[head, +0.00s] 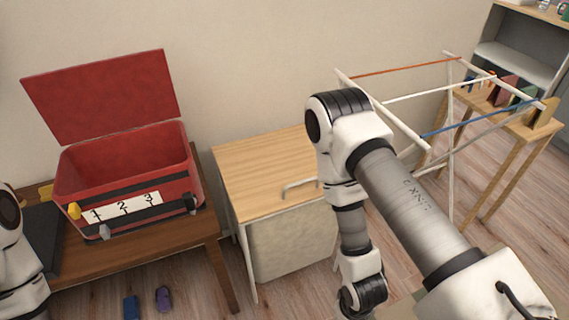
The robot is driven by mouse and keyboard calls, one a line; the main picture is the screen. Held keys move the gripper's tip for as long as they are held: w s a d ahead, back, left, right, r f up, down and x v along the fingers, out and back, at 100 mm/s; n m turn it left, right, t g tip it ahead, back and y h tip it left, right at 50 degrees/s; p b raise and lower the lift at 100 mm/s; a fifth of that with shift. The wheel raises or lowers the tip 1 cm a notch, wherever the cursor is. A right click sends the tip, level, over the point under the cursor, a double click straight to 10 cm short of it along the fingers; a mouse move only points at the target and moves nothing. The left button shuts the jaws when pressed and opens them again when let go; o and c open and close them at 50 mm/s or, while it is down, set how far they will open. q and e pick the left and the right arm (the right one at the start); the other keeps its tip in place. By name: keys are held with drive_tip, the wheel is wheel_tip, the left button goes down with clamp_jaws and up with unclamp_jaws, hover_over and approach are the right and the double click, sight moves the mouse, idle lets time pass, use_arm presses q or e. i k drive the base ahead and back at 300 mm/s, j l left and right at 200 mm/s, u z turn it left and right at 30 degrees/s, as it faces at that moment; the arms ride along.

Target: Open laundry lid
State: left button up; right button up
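The laundry hamper has a flat light-wood lid (262,168) and a pale fabric front (290,243). It stands against the wall in the middle of the head view. The lid lies shut, with a metal bar handle (300,186) near its front edge. My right arm hangs in front of the hamper's right side and hides part of the lid and front. My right gripper is out of view below the wrist. Only a piece of my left arm shows at the left edge; its gripper is not in view.
A red box (125,165) with its lid raised stands on a brown wooden table (190,240) left of the hamper. A drying rack (435,127) with coloured bars stands at the right, near a light-wood table (545,132). Small blue (131,307) and purple (163,298) items lie on the floor.

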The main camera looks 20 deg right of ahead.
sight(262, 175)
drive_tip(key=l+z, duration=0.15)
drive_tip(key=z, duration=1.3)
drive_tip(key=i+l+z, duration=0.2)
drive_tip(key=i, duration=0.15)
drive_tip(key=j, duration=0.1)
